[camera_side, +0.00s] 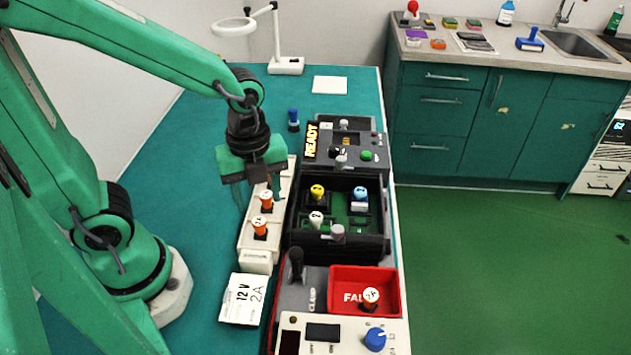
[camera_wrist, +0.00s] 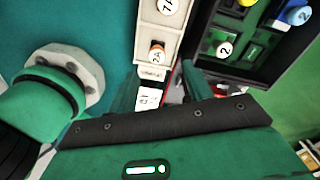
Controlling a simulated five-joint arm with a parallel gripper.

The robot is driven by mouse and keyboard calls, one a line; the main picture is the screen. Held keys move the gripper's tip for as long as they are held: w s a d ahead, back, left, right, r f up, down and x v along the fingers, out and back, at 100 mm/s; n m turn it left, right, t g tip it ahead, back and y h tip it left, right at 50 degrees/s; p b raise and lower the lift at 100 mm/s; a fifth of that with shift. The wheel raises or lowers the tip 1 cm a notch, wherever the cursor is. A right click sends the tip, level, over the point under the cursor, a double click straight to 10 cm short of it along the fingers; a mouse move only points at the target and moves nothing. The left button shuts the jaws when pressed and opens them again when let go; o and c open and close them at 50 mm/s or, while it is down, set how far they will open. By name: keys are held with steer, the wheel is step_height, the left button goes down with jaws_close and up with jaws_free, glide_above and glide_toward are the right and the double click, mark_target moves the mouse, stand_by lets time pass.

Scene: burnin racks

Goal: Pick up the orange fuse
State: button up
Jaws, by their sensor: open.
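Two orange fuses with white caps stand upright in a cream rack (camera_side: 256,255): a farther one (camera_side: 266,197) and a nearer one (camera_side: 260,226). My gripper (camera_side: 259,193) is open and empty, pointing down over the rack close to the farther fuse. In the wrist view, an orange fuse (camera_wrist: 157,51) shows just above the gap between my fingers (camera_wrist: 160,84), and another white cap (camera_wrist: 168,7) is at the top edge. I cannot tell the exact height above the fuses.
A dark tray (camera_side: 340,245) right of the rack holds a yellow, a blue and a white fuse. The READY unit (camera_side: 352,140) stands behind it. A white 12V 2A card (camera_side: 243,298) lies in front of the rack. A blue fuse (camera_side: 293,119) stands farther back. The teal bench left is clear.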

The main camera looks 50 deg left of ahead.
mark_target(259, 221)
steer(key=shift+f, duration=1.25)
steer(key=shift+s+a+f, duration=0.1)
steer(key=shift+s+f, duration=0.05)
steer(key=shift+f, duration=0.7)
steer(key=shift+s+a+f, duration=0.1)
steer(key=shift+f, duration=0.75)
steer(key=shift+w+d+f, duration=0.1)
steer(key=shift+f, duration=0.8)
steer(key=c, duration=1)
steer(key=shift+r, duration=0.25)
steer(key=shift+c, duration=0.2)
